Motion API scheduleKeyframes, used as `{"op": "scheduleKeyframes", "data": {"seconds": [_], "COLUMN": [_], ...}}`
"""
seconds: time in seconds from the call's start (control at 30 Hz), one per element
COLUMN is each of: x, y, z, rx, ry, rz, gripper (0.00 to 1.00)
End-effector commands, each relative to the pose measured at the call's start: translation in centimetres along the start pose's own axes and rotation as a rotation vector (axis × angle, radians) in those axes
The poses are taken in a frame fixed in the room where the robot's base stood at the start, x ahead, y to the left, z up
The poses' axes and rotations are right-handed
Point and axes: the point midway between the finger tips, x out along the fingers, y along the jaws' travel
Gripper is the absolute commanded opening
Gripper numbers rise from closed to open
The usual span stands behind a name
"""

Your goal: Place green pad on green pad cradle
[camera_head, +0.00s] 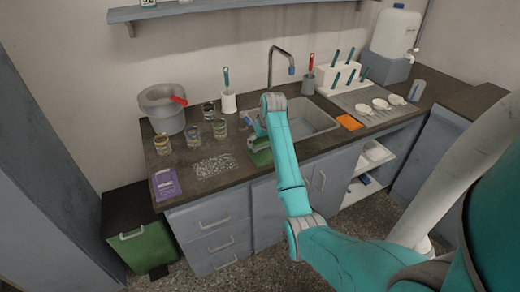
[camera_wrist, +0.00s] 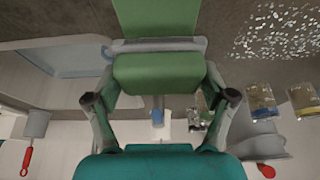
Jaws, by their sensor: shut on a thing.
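My gripper (camera_wrist: 159,76) is shut on the green pad (camera_wrist: 156,74), a green block between its two fingers in the wrist view. Just beyond the block are a grey bar and another flat green surface (camera_wrist: 156,18). I cannot tell whether this surface is the green pad cradle or part of the held piece. In the head view, green (camera_head: 261,158) shows under my gripper at the counter's front edge, left of the sink. My arm hides part of it. Any gap or contact beneath the pad cannot be made out.
The sink (camera_head: 312,120) is right of my gripper, with a tall tap (camera_head: 271,65) behind. Glass jars (camera_head: 220,128), a scatter of clear bits (camera_head: 215,166) and a purple device (camera_head: 166,184) are on the left. An orange pad (camera_head: 349,122) lies right of the sink.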

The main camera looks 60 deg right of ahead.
Motion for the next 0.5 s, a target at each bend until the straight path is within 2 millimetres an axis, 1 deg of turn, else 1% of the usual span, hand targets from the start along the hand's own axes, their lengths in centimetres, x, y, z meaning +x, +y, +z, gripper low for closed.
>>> {"op": "scheduleKeyframes", "data": {"seconds": [0.03,0.1,0.2,0.3,0.5], "x": [0.9,2.0,3.1,3.7,3.7], "y": [0.0,-0.1,0.0,0.0,0.0], "z": [0.5,1.0,1.4,1.6,1.6], "rx": [0.000,0.000,-0.001,-0.001,-0.001], "ry": [-0.005,-0.006,-0.003,-0.002,-0.001], "rz": [-0.001,-0.001,-0.001,-0.001,-0.001], "gripper": [0.50,0.50,0.50,0.50,0.50]}}
